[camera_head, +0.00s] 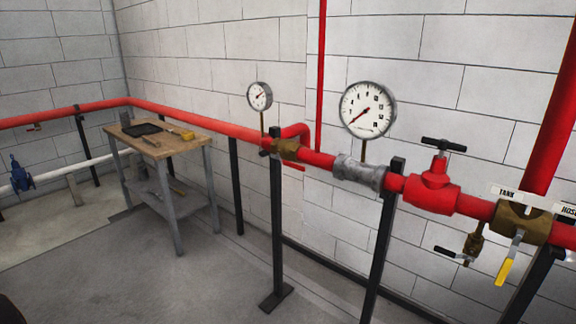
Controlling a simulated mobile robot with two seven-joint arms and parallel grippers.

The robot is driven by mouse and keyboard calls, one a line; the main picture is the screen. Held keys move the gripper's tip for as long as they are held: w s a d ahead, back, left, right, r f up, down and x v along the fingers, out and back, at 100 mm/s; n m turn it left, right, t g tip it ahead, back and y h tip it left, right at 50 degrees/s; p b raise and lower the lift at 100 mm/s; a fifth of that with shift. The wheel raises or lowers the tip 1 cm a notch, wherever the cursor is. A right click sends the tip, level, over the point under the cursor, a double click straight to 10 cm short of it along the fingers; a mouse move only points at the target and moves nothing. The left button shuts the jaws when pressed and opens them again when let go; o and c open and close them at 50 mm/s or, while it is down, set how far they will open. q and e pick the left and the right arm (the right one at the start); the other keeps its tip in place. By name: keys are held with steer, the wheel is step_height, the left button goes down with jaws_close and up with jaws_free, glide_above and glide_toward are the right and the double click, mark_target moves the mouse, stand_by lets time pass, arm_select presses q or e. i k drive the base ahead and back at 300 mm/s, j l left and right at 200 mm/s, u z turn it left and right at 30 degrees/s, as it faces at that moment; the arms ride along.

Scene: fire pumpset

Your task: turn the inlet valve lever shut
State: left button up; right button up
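Neither gripper is in view. No fitting in view carries a readable inlet label, so I cannot tell which lever is the inlet one. A yellow lever (504,272) hangs down from a brass valve body (521,223) at the right, under a sign reading TANK (507,193). A small brass valve (473,242) beside it has a black-gripped lever (446,252) pointing left. A red valve (431,192) with a black T-handle (443,145) sits on the red pipe. A brass fitting (285,148) is farther left on the pipe.
Two white gauges, small (259,96) and large (367,110), stand above the pipe. Black posts (277,230) hold it up. A wooden-topped bench (178,144) with tools stands at left. A blue valve (20,174) is at far left. The grey floor in front is clear.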

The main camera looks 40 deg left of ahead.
mark_target(297, 167)
steer(key=i+j, duration=0.1)
steer(key=j, duration=0.4)
steer(key=i+j, duration=0.1)
steer(key=j, duration=0.35)
steer(key=i+j, duration=0.1)
steer(key=j, duration=0.4)
steer(key=i+j, duration=0.15)
steer(key=j, duration=0.3)
steer(key=i+j, duration=0.1)
steer(key=j, duration=0.4)
steer(key=i+j, duration=0.1)
steer(key=j, duration=0.4)
